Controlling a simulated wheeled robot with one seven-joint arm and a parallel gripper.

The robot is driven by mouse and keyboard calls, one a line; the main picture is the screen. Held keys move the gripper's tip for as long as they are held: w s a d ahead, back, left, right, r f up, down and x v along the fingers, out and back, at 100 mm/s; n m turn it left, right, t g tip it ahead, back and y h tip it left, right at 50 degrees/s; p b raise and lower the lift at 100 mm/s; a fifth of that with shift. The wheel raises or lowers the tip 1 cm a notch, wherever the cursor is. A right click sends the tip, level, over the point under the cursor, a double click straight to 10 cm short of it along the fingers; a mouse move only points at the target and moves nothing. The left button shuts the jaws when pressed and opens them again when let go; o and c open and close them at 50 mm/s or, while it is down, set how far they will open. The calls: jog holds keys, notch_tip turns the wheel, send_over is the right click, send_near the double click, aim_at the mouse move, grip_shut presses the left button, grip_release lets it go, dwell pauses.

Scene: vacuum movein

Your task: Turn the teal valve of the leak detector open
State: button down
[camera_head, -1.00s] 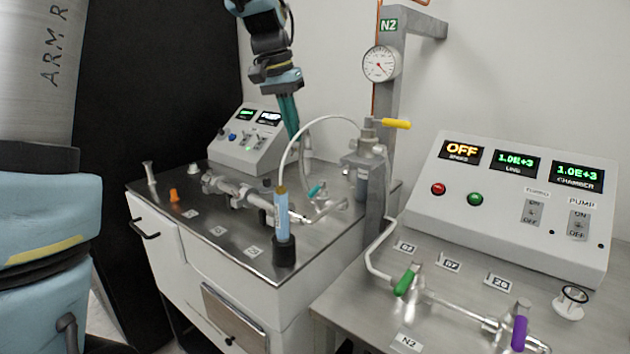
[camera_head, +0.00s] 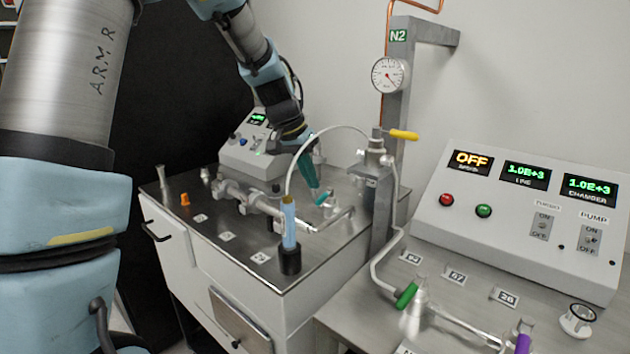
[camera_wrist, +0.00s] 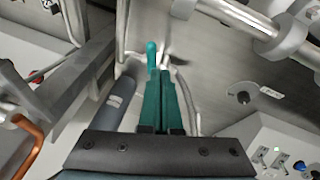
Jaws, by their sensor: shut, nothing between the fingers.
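The teal valve (camera_head: 322,199) is a small lever handle on the pipework on the steel top of the leak detector cart (camera_head: 225,250). In the wrist view the teal handle (camera_wrist: 151,54) stands just beyond the fingertips, slightly left of them. My gripper (camera_head: 314,186) has teal fingers, pointing down close above the valve in the head view. In the wrist view my gripper (camera_wrist: 158,80) has its fingers together with nothing between them. I cannot tell whether the fingertips touch the handle.
A blue tube (camera_head: 289,222) in a black holder stands at the cart's front. A metal manifold (camera_head: 240,195) lies left of the valve. A grey post with a gauge (camera_head: 391,75) and yellow handle (camera_head: 404,134) rises at right. The control panel (camera_head: 525,210) sits on the right bench.

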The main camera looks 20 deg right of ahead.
aim_at(322, 200)
jog(key=shift+s+d+f, duration=0.2)
jog(key=shift+f, duration=0.2)
jog(key=shift+s+d+f, duration=0.15)
jog(key=shift+s+f, duration=0.05)
jog(key=shift+f, duration=0.2)
jog(key=shift+s+d+n+t+p, duration=0.35)
jog(key=shift+s+n, duration=0.15)
jog(key=shift+n, duration=0.5)
jog(key=shift+s+d+n, duration=0.25)
jog(key=shift+s+n, duration=0.05)
jog(key=shift+n, duration=0.2)
jog(key=shift+s+d, duration=0.3)
jog(key=shift+d, duration=0.2)
jog(key=shift+s+d, duration=0.3)
jog(key=shift+d, duration=0.2)
jog(key=shift+s+d+f, duration=0.15)
jog(key=shift+s+d, duration=0.15)
jog(key=shift+d, duration=0.4)
dwell(1.5)
jog(key=shift+w, duration=0.15)
dwell(0.8)
